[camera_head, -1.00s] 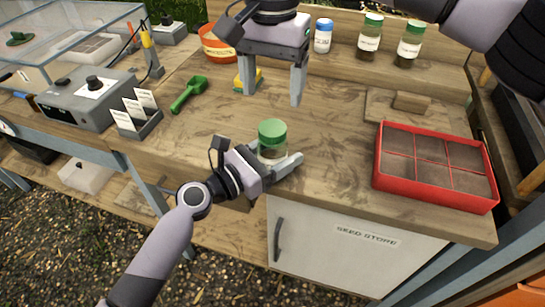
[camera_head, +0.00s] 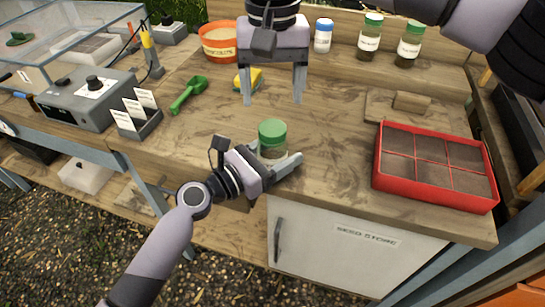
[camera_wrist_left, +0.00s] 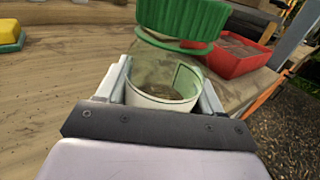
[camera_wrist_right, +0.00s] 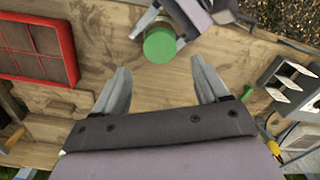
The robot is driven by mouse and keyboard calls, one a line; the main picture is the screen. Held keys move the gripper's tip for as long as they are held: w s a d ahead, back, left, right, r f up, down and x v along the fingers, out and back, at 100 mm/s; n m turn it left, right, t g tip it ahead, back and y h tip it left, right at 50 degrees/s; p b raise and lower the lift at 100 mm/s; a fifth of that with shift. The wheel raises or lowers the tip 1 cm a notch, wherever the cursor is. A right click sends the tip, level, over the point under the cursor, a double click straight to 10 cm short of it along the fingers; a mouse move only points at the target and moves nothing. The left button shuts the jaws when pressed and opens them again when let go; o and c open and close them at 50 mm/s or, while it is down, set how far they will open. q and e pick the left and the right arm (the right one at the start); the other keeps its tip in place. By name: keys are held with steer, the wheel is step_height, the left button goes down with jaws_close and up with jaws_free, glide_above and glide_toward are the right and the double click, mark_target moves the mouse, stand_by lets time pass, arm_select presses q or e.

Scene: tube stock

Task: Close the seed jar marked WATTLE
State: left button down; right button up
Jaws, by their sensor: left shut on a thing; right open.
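A clear glass jar (camera_head: 271,152) with a green lid (camera_head: 272,131) on top stands near the bench's front edge. My left gripper (camera_head: 283,161) is shut around the jar's body. In the left wrist view the ribbed lid (camera_wrist_left: 180,18) sits above the jar body (camera_wrist_left: 165,82), with a paler label patch and dark contents low inside. No name is readable on it, and I cannot tell how tightly the lid sits. My right gripper (camera_head: 272,101) is open and empty, above the bench behind the jar. In the right wrist view the lid (camera_wrist_right: 160,45) lies ahead, beyond the fingertips.
A red seed tray (camera_head: 437,193) is right of the jar. A green scoop (camera_head: 188,95), yellow sponge (camera_head: 255,79) and orange pot (camera_head: 217,44) lie behind left. Two green-lidded jars (camera_head: 369,37) (camera_head: 409,45) and a blue-lidded one (camera_head: 323,36) stand on the back shelf.

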mark_target(273, 127)
step_height(273, 127, down, 7)
steer(key=shift+f, duration=0.1)
stand_by(0.3)
